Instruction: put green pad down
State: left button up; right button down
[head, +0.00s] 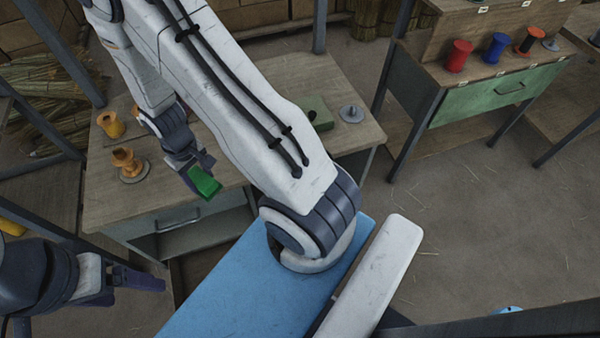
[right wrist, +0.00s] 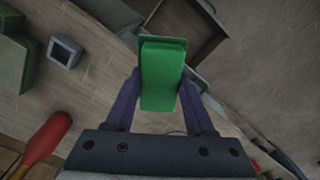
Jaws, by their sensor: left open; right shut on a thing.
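The green pad (head: 204,182) is in my right gripper (head: 194,174), above the front part of the wooden table (head: 238,140) and apart from its top. In the right wrist view the green pad (right wrist: 162,75) stands out between the two purple fingers of my right gripper (right wrist: 160,100), which are shut on it. My left gripper (head: 140,279) is at the lower left in the head view, off the table and away from the pad; it is open and I see nothing in it.
A drawer (head: 177,219) shows below the front edge. A red-handled tool (right wrist: 45,138) shows in the right wrist view.

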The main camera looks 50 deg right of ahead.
dwell(0.5)
jog(key=s+a+f+n+b, duration=0.1)
jog(key=a+f+b, duration=1)
jog(key=f, duration=0.1)
jog(key=s+d+f+n+b, duration=0.1)
jog(key=s+f+n+b, duration=0.15)
jog(key=f+b, duration=1.5)
jog(key=s+f+n+b, duration=0.1)
jog(key=s+f+b, duration=0.2)
jog(key=f+b, duration=1.5)
jog(key=s+d+f+n+b, duration=0.1)
jog(key=s+f+n+b, duration=0.1)
jog(key=f+b, duration=1.55)
jog(key=w+a+f+b, duration=0.1)
jog(key=w+a+f, duration=0.1)
jog(key=a, duration=0.1)
jog(key=w+a+f+b, duration=0.1)
jog(key=a+f+b, duration=0.1)
jog(key=a+f, duration=0.1)
jog(key=w+a+f+b, duration=0.2)
jog(key=a+f, duration=0.1)
jog(key=shift+w+a+f, duration=0.1)
jog(key=shift+w+a, duration=0.25)
jog(key=shift+a, duration=0.05)
notch_tip(320, 180, down, 4)
jog(key=b, duration=0.4)
